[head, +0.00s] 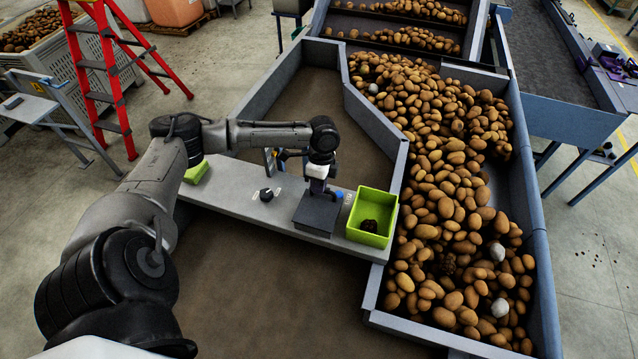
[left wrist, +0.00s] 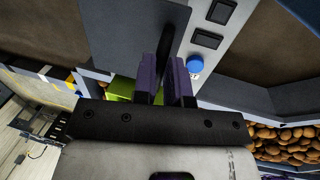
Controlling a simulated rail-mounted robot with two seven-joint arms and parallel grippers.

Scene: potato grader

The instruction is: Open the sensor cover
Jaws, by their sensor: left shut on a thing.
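The sensor cover looks like a dark grey, flat plate (head: 314,216) on the light grey shelf, left of a green tray. It lies about level on the shelf. It also shows as a dark panel in the left wrist view (left wrist: 118,35). My left gripper (head: 319,187) points down over the plate's far part. In the left wrist view its purple fingers (left wrist: 167,82) are shut on a thin black handle (left wrist: 171,45) that stands up from the panel. My wrist hides part of the plate's far edge. My right gripper is in neither view.
A trough (head: 539,235) full of potatoes lies to the right. A red ladder (head: 113,75) stands far left.

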